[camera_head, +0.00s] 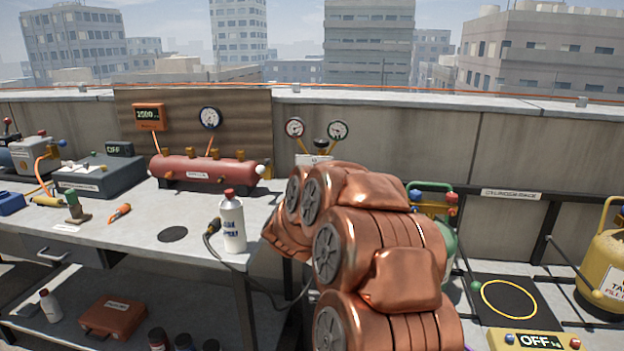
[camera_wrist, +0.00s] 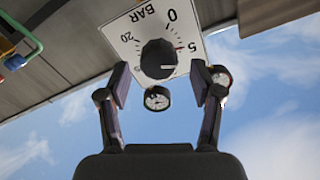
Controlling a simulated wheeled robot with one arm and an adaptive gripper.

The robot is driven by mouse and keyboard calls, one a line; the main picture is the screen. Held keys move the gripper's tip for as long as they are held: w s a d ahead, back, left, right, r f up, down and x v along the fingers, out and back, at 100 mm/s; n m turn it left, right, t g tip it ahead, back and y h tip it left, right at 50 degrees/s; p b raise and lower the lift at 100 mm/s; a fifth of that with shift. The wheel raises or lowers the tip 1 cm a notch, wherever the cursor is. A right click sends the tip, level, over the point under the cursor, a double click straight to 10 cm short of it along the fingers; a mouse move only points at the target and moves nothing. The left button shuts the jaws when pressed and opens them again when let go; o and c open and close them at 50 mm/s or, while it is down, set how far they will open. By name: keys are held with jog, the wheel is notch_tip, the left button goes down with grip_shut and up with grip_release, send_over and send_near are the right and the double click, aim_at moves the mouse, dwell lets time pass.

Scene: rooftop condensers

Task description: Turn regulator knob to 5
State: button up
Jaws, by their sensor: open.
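A small red mark shows at the knob's edge on the side of the 5; the exact setting is too small to tell. My gripper (camera_wrist: 160,76) is open, with one finger on each side of the knob; I cannot tell whether either touches it. In the head view the black knob (camera_head: 321,144) shows between two gauges, a left gauge (camera_head: 294,128) and a right gauge (camera_head: 338,130). My copper arm hides my gripper there.
A green cylinder (camera_head: 446,240) stands right of my arm, a yellow one (camera_head: 603,262) at far right. A concrete parapet (camera_head: 400,155) runs behind.

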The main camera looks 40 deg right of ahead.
jog(key=v, duration=0.9)
jog(key=shift+w+a, duration=0.1)
dwell(0.4)
jog(key=w+a+f+n+t+y, duration=0.1)
jog(key=w+a+f+n+y, duration=0.15)
jog(key=a, duration=0.35)
jog(key=w+a+f+n+y, duration=0.1)
jog(key=a+f+n+y, duration=0.1)
jog(key=a+y, duration=0.3)
jog(key=w+a+f+n+t+y, duration=0.1)
jog(key=w+a+f+n+y, duration=0.15)
jog(key=a, duration=0.55)
jog(key=s+a+f+n+g+y, duration=0.3)
jog(key=s+a+f, duration=0.1)
jog(key=s+a, duration=0.25)
jog(key=s+a+f+n+g+y, duration=0.25)
jog(key=s+a, duration=0.25)
jog(key=a, duration=0.3)
jog(key=s+f+n+g, duration=0.3)
jog(key=s+g, duration=0.7)
jog(key=s, duration=1.7)
notch_tip(320, 180, up, 20)
jog(key=t+p, duration=0.1)
jog(key=p, duration=1.8)
jog(key=shift+w+a+h, duration=0.2)
jog(key=shift+w+h, duration=0.05)
jog(key=shift+h, duration=0.1)
